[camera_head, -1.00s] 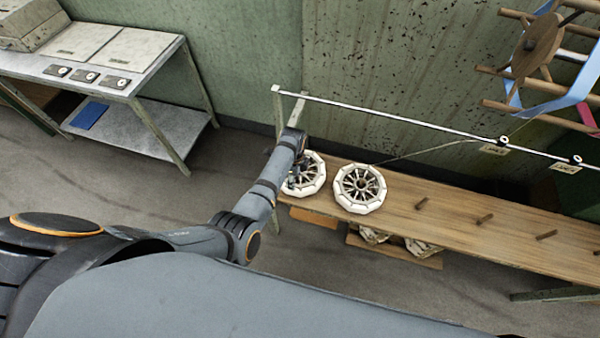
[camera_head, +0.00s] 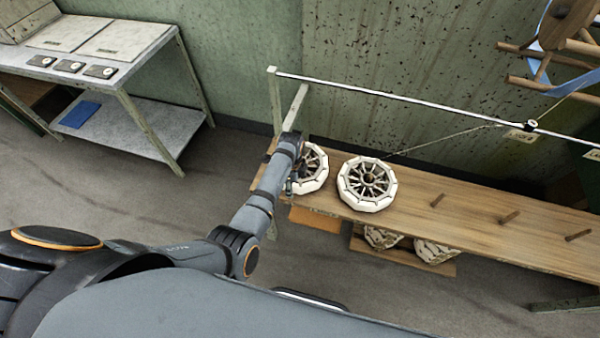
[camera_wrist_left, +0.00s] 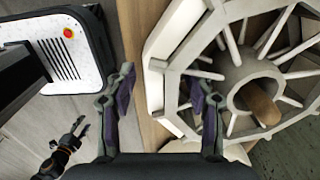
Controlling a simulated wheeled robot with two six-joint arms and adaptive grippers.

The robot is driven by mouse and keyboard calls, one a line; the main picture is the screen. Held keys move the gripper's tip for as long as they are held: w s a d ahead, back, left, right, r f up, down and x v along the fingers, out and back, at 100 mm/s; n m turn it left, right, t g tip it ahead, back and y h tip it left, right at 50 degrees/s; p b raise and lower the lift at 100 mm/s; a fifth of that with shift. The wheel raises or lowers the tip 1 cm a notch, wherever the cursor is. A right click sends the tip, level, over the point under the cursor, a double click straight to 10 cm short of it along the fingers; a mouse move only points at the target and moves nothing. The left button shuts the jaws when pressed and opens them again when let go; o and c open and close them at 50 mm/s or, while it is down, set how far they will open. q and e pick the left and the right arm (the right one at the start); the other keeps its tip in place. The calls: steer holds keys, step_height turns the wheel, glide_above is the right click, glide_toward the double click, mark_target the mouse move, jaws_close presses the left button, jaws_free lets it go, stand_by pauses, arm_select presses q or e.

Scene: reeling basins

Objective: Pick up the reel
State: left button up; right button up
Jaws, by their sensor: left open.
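The wooden bench (camera_head: 470,215) has several bare pegs to the right. A metal rail (camera_head: 400,102) runs above its back edge. More reels (camera_head: 435,250) lie on a low shelf. A metal table (camera_head: 110,75) stands at the left, with open floor between.

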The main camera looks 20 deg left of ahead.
arm_select(q)
steer(key=shift+c, duration=0.4)
jaws_close()
steer(key=shift+r+p, duration=0.1)
steer(key=shift+p, duration=0.25)
step_height(320, 180, up, 18)
steer(key=p, duration=1.9)
steer(key=shift+p, duration=0.4)
